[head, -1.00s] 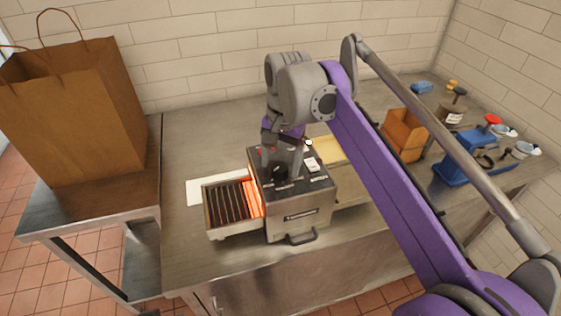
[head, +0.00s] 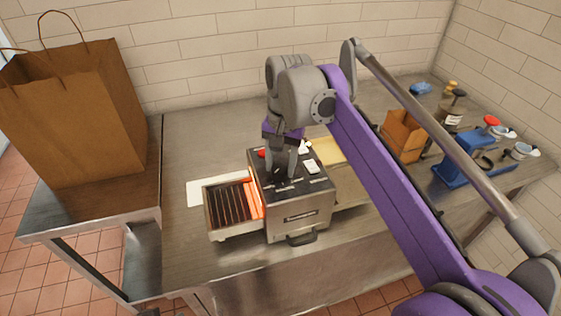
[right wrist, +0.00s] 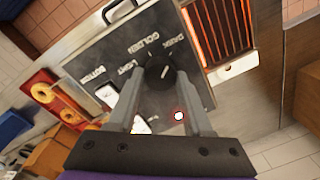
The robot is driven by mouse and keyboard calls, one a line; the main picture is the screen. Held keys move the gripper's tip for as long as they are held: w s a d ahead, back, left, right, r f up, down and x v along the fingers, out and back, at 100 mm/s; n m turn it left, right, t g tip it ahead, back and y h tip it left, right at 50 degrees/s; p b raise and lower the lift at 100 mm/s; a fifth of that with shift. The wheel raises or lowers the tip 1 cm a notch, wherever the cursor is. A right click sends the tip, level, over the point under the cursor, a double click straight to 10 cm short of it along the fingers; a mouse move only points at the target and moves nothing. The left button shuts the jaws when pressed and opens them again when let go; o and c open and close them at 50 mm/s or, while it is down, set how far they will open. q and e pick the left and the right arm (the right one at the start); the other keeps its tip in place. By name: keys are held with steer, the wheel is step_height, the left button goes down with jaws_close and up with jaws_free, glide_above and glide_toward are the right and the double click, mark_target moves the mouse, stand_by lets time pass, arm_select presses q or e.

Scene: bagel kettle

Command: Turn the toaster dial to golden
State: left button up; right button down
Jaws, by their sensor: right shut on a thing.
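The toaster (head: 302,203) is a steel box on the counter with a dark control top and a glowing side rack (head: 232,205). My right gripper (head: 283,172) reaches down onto that top from above. In the right wrist view its two fingers (right wrist: 160,78) are shut on the black dial (right wrist: 161,70), one on each side. The dial's white pointer mark faces up and right in that view, towards the GOLDEN and DARK lettering; I cannot tell exactly which one it meets. LIGHT is printed left of these. My left gripper is not in view.
A large paper bag (head: 75,115) stands on the left side table. A brown box (head: 403,135) and blue equipment (head: 465,160) are at right.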

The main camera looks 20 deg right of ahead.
mark_target(282, 166)
steer(key=n+p, duration=0.1)
steer(key=n, duration=0.4)
steer(key=shift+w+p, duration=0.1)
steer(key=shift+p, duration=0.2)
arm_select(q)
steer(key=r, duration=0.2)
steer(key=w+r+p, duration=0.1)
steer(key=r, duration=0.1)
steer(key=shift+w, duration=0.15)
arm_select(e)
steer(key=n, duration=0.5)
steer(key=shift+g, duration=0.3)
steer(key=shift+n, duration=0.3)
steer(key=shift+c, duration=1.6)
jaws_free()
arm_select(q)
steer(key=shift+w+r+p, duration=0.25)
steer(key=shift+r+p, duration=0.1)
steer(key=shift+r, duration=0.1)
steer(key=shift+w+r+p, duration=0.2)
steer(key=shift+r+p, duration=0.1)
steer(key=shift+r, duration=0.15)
arm_select(e)
step_height(282, 166, up, 11)
steer(key=shift+w+d+f, duration=0.15)
steer(key=shift+d, duration=0.15)
